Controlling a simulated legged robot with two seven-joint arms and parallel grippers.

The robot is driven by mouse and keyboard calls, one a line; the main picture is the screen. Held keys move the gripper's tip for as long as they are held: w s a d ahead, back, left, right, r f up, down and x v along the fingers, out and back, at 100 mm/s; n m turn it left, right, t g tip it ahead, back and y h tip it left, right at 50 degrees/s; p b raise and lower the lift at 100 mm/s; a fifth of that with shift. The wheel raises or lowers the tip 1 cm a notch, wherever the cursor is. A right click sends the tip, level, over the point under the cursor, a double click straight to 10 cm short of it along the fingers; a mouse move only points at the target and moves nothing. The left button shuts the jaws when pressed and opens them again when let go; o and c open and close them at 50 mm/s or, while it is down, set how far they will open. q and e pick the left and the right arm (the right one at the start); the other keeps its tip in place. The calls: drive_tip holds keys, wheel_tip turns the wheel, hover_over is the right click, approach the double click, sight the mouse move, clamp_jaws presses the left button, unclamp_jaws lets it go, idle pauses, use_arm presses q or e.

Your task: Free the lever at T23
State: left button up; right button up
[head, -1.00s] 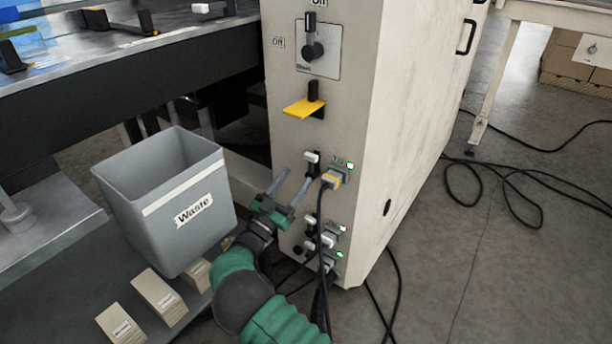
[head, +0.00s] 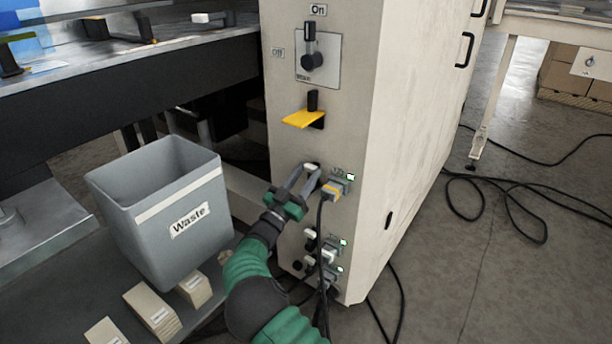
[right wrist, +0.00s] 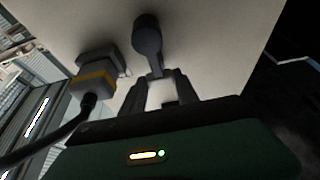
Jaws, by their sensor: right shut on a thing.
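The lever (head: 312,167) is on the cream cabinet's front face, beside a plug socket with a small label that is too small to read surely. In the right wrist view its dark rounded arm (right wrist: 147,42) runs down to a pale end between my fingers. My right gripper (head: 307,172) is shut on that pale end; the fingers hide part of the lever. A grey plug with a yellow band (head: 333,188) sits right beside it, and also shows in the right wrist view (right wrist: 94,80). My left gripper is not in view.
Above are a yellow tab (head: 303,118) and a black On/Off switch (head: 312,60). Below are more plugs and white-tipped levers (head: 325,250) with hanging black cables. A grey Waste bin (head: 160,225) stands left of my arm. Cables lie on the floor at right.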

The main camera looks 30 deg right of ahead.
clamp_jaws()
idle(0.8)
drive_tip(key=shift+w+a+r+n+t+y+p, duration=0.15)
drive_tip(key=shift+w+n+t+y+p, duration=0.15)
drive_tip(key=shift+n+t+p, duration=0.5)
drive_tip(key=w+n+t+y+p, duration=0.1)
drive_tip(key=n+p, duration=0.2)
drive_tip(key=n, duration=0.1)
drive_tip(key=w+a+f+n+t+y+p, duration=0.1)
drive_tip(key=n+y+p, duration=0.1)
drive_tip(key=n+p, duration=0.1)
drive_tip(key=w+n+t+y+p, duration=0.1)
drive_tip(key=n+p, duration=0.3)
drive_tip(key=shift+w+a+f+n, duration=0.1)
drive_tip(key=shift+a+f+n, duration=0.1)
drive_tip(key=shift+f+n, duration=0.2)
drive_tip(key=n+y+p, duration=0.1)
drive_tip(key=f+n+p, duration=0.1)
drive_tip(key=n, duration=0.1)
drive_tip(key=shift+w+a+f+t+y, duration=0.2)
drive_tip(key=shift+w+t+y, duration=0.1)
drive_tip(key=shift+w+y, duration=0.1)
drive_tip(key=shift+w+a+f+n+y+p, duration=0.15)
drive_tip(key=shift+f+n+p, duration=0.15)
drive_tip(key=shift+n, duration=0.2)
drive_tip(key=shift+w+d+f+n+y+p, duration=0.1)
drive_tip(key=shift+f+n+y+p, duration=0.05)
drive_tip(key=shift+n+p, duration=0.3)
